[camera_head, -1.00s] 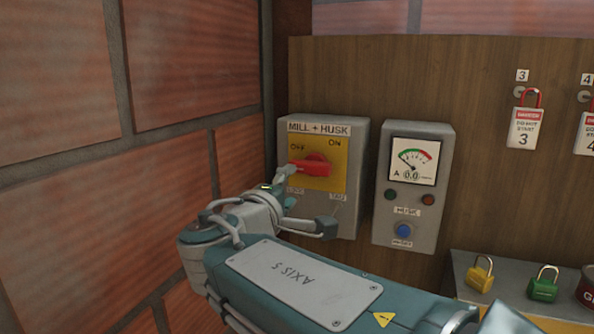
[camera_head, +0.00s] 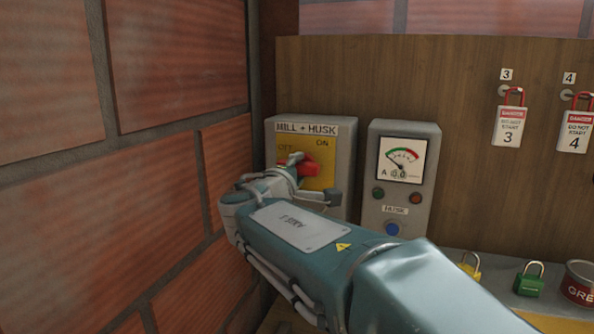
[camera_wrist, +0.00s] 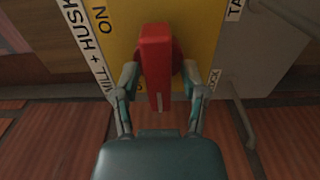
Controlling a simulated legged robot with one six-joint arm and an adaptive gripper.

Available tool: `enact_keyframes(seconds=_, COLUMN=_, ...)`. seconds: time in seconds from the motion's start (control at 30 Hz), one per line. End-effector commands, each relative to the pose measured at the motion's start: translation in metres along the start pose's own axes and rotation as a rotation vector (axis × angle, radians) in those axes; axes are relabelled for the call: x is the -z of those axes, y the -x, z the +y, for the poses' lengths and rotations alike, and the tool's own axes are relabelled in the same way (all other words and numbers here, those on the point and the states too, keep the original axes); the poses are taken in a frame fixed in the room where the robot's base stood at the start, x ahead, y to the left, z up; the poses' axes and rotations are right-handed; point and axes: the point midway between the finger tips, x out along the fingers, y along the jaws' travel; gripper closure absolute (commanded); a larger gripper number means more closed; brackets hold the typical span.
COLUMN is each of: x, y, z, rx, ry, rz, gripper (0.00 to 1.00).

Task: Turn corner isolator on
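The corner isolator is a grey box (camera_head: 345,150) labelled MILL + HUSK, with a yellow plate (camera_head: 328,170) marked OFF at left and ON at right. Its red handle (camera_head: 312,169) lies roughly sideways, with one end toward the left, below OFF. In the wrist view the red handle (camera_wrist: 157,50) stands between my two fingers, its white-marked end toward my palm. My gripper (camera_wrist: 160,72) is open around the handle, one finger on each side, with narrow gaps. In the head view my gripper (camera_head: 291,164) covers the handle's left end and part of the plate.
A grey meter box (camera_head: 405,180) marked HUSK, with a gauge and a blue button, stands just right of the isolator. A brick wall (camera_head: 110,210) is close on the left. Padlocks, one yellow (camera_head: 470,267) and one green (camera_head: 530,281), stand on a ledge at lower right.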

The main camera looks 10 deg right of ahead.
Motion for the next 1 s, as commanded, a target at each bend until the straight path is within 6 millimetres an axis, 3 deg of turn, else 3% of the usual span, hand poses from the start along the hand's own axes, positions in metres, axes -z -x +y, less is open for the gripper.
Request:
enact_keyframes(seconds=0.03, x=0.0, y=0.0002, z=0.0, rx=0.0, ry=0.0, rz=0.0, gripper=0.83)
enact_keyframes(seconds=0.07, x=0.0, y=0.0002, z=0.0, rx=0.0, ry=0.0, rz=0.0, gripper=0.97)
enact_keyframes(seconds=0.1, x=0.0, y=0.0002, z=-0.0001, rx=0.0, ry=0.0, rz=0.0, gripper=1.0)
enact_keyframes(seconds=0.57, x=0.0001, y=-0.0002, z=-0.0017, rx=0.004, ry=-0.053, rz=-0.001, gripper=1.0)
enact_keyframes(seconds=1.0, x=-0.0006, y=-0.001, z=-0.0031, rx=0.007, ry=-0.387, rz=-0.004, gripper=1.0)
